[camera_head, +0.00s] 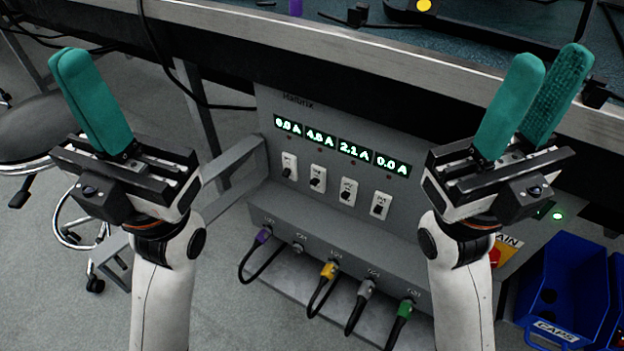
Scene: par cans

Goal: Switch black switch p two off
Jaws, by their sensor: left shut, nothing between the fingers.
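A grey panel (330,120) under the bench carries a row of white switch plates with small black levers. The second plate from the left (318,178) sits under a green "4.0 A" display (319,135). The plate labels are too small to read, and I cannot tell which way each lever is set. The other plates are the leftmost (289,166), the third (348,191) and the rightmost (381,205). My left gripper (72,64) is shut and empty, left of the panel. My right gripper (551,60) is open and empty, right of the switches. Neither touches a switch.
A lower ledge holds plugged cables with purple (263,236), yellow (329,270), grey (366,288) and green (404,308) plugs. The bench edge (380,70) overhangs above. A blue bin (560,295) is at lower right, a stool (35,130) at left. The space before the switches is clear.

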